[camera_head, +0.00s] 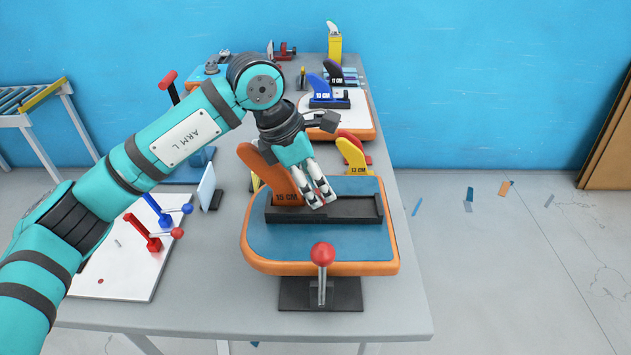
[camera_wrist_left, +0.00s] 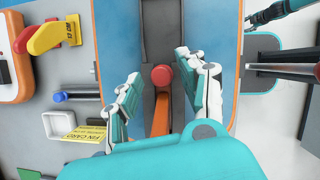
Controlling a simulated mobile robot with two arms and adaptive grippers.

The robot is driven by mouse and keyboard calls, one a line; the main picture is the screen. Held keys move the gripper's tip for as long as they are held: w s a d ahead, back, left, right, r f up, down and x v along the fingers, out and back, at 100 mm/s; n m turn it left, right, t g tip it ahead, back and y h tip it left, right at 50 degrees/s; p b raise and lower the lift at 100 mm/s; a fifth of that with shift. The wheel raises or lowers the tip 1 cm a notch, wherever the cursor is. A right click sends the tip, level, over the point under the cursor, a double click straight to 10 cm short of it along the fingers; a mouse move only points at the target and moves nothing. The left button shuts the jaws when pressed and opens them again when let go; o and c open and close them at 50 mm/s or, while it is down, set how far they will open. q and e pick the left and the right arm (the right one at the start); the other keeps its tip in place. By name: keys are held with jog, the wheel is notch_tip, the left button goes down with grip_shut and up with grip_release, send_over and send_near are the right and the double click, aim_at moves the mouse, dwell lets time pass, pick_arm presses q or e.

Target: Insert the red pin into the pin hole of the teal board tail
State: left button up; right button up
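The teal board tail (camera_head: 290,240), edged in orange, lies on the table with a black fin box (camera_head: 355,207) along it. An orange fin (camera_head: 262,165) marked 15 CM stands in the box; it also shows in the left wrist view (camera_wrist_left: 162,115). The red pin (camera_wrist_left: 162,77) shows as a round red head over the box, just beyond the fin's end. My left gripper (camera_head: 318,196) points down over the box. Its fingers (camera_wrist_left: 157,70) are apart on either side of the red head, with gaps visible. The pin's shaft and the pin hole are hidden.
A red-knobbed clamp (camera_head: 322,253) stands at the board's front edge. A white panel (camera_head: 120,265) with red and blue levers lies to the left. Another board (camera_head: 345,117) lies farther back. The table's right edge is close.

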pick_arm(q)
jog(key=shift+o, duration=0.6)
jog(key=shift+f, duration=0.15)
jog(key=shift+a+r, duration=0.1)
jog(key=shift+r, duration=0.2)
jog(key=v, duration=1.1)
jog(key=shift+r, duration=0.3)
jog(key=shift+s+f, duration=0.1)
